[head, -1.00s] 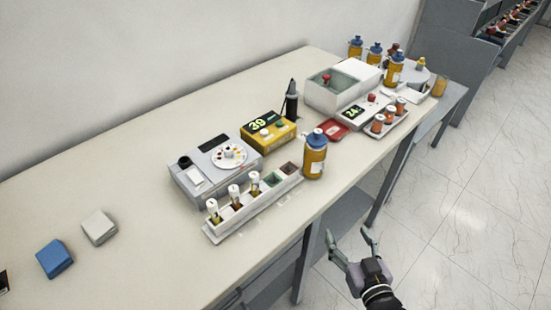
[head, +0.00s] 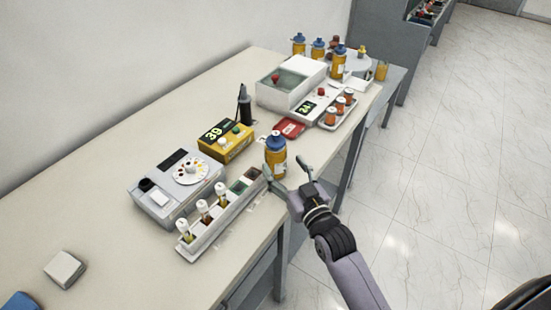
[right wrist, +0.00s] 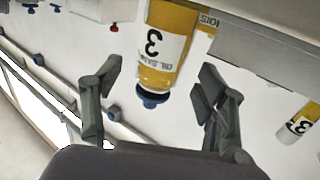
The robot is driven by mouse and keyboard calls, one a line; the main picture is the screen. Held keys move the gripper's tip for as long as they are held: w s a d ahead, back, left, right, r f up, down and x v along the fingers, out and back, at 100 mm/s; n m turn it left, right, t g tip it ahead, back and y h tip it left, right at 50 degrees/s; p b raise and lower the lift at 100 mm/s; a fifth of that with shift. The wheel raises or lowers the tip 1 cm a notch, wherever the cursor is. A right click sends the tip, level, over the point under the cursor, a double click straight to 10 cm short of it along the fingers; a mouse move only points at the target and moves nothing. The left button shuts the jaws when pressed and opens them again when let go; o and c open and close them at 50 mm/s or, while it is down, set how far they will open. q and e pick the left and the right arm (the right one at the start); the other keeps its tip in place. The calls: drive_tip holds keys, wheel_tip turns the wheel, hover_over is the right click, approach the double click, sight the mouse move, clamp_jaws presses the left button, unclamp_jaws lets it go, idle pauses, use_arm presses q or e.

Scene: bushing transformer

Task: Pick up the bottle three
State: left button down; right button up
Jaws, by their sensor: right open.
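Bottle three (head: 275,160), yellow with a blue cap and a white label, stands upright near the table's front edge, at the far end of the white vial rack. In the right wrist view the bottle (right wrist: 163,45) appears upside down with a "3" and partly cut off "OIL SAMPLE" text. My right gripper (head: 288,173) is open just in front of it at the table edge. In the wrist view its fingers (right wrist: 157,88) stand apart on either side, with the blue cap end between them and gaps showing. My left gripper is not in view.
The vial rack (head: 212,235) holds several vials. A yellow meter (head: 226,142), a grey device (head: 170,200) and a red tray (head: 289,128) are close by. More blue-capped bottles (head: 339,63) stand at the far end. Another container labelled 3 (right wrist: 298,125) shows in the wrist view.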

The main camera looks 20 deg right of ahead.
sight(280, 162)
drive_tip(key=w, duration=0.2)
drive_tip(key=w+p, duration=0.1)
drive_tip(key=w+a, duration=0.1)
drive_tip(key=w, duration=0.1)
drive_tip(key=shift+w+f, duration=0.15)
drive_tip(key=shift+w, duration=0.15)
drive_tip(key=shift+s, duration=0.1)
drive_tip(key=shift+c, duration=0.7)
drive_tip(key=c, duration=1.4)
drive_tip(key=shift+d, duration=0.1)
drive_tip(key=shift+r, duration=0.25)
